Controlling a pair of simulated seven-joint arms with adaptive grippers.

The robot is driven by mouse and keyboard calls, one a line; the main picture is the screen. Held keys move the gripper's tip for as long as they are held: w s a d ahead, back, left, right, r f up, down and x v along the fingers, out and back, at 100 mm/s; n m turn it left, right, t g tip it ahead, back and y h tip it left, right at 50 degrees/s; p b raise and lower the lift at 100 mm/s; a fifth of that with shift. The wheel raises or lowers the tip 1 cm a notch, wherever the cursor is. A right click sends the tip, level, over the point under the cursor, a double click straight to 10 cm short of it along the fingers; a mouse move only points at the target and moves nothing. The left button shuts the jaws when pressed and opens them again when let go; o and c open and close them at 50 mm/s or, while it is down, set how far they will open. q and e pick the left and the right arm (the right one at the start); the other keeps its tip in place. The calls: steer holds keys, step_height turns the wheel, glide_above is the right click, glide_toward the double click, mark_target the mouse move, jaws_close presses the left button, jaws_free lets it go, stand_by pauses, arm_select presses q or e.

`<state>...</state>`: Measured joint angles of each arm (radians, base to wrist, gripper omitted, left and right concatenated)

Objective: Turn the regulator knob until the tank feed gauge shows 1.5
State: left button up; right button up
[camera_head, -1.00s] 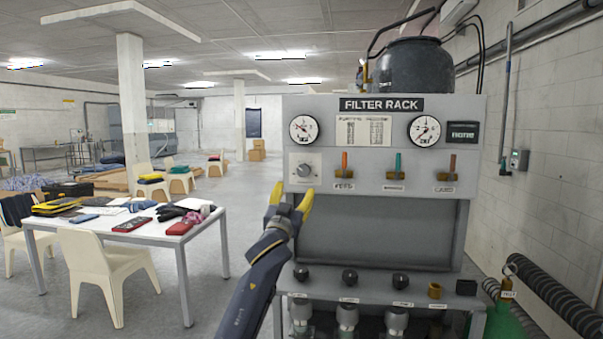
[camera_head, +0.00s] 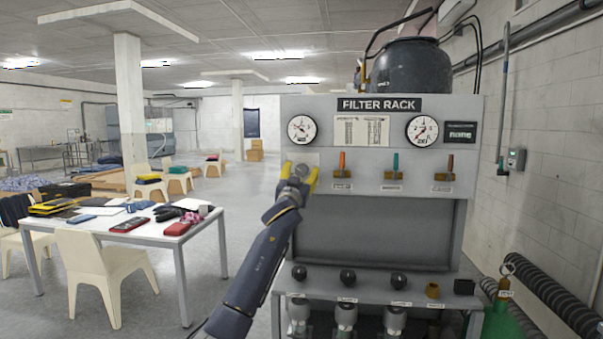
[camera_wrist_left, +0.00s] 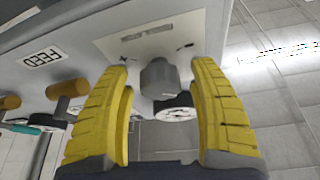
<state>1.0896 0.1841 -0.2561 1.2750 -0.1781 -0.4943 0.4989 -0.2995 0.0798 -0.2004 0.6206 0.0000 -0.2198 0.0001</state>
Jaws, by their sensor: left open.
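The grey regulator knob (camera_wrist_left: 159,78) is on a light plate on the filter rack panel (camera_head: 345,235). In the left wrist view it lies between the two yellow fingers of my left gripper (camera_wrist_left: 165,105), with a gap on both sides. In the head view my left gripper (camera_head: 299,177) is at the knob and hides much of it. Two round gauges, a left one (camera_head: 302,129) and a right one (camera_head: 422,130), are above on the panel. Their scales are too small to read, and I cannot tell which is the tank feed gauge. My right gripper is out of view.
Three valve handles, orange (camera_head: 341,163), teal (camera_head: 395,164) and brown (camera_head: 449,165), stick out to the right of the knob. Several black knobs line the lower ledge. A white table (camera_head: 150,238) with chairs stands at left, with open floor between it and the rack.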

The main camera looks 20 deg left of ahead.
arm_select(q)
steer(key=shift+w, duration=0.15)
steer(key=c, duration=1.3)
